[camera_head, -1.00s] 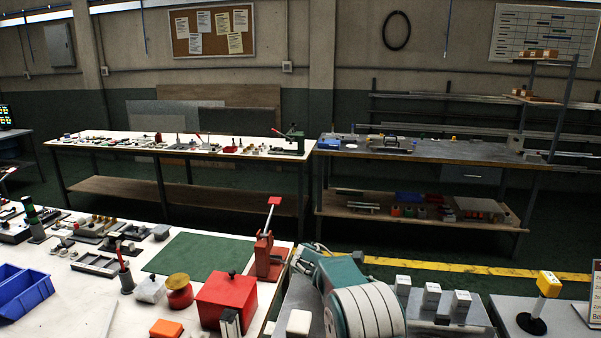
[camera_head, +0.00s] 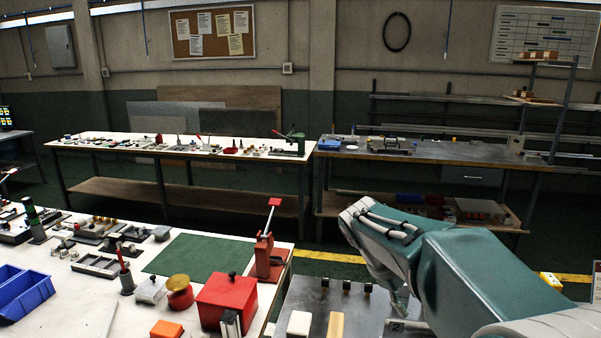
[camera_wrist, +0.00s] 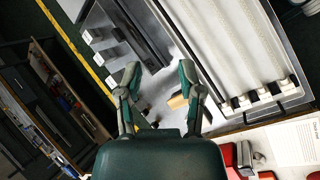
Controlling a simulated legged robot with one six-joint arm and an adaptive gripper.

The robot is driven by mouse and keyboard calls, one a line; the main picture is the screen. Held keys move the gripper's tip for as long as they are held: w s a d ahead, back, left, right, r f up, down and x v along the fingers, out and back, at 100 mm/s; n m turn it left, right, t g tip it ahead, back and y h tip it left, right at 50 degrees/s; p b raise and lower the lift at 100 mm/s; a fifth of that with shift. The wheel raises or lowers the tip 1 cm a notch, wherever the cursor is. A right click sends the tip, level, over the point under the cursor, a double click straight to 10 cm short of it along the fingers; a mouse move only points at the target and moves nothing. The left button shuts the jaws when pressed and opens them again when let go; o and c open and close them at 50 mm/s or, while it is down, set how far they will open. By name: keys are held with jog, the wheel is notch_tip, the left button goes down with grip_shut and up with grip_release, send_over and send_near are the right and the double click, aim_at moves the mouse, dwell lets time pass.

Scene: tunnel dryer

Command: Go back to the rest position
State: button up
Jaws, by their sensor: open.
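My gripper (camera_wrist: 158,74) is open in the wrist view, its two fingers spread apart with nothing between the tips. A tan block (camera_wrist: 178,101) lies on a grey surface just beyond the right finger, apart from it as far as I can see. The tan block (camera_head: 336,325) also shows in the head view, beside a white block (camera_head: 299,323). My teal arm fills the lower right of the head view, and the gripper's fingers cannot be made out clearly there.
A grey metal plate (camera_head: 312,299) lies under my arm. To the left, a white workbench (camera_head: 72,300) holds a red box (camera_head: 226,300), a red press (camera_head: 268,256), a green mat (camera_head: 193,254) and blue bins (camera_head: 22,292). A pale, ridged belt-like unit (camera_wrist: 228,45) stands right in the wrist view.

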jog(key=s+a+m+t+y, duration=0.2)
jog(key=s+m+t+y, duration=0.1)
jog(key=s, duration=0.7)
jog(key=s+a+m+t+y, duration=0.2)
jog(key=s+m+y, duration=0.1)
jog(key=s, duration=0.7)
jog(key=shift+s+a+f+m+t, duration=0.2)
jog(key=shift+s+a+m+t, duration=0.15)
jog(key=shift+m, duration=0.45)
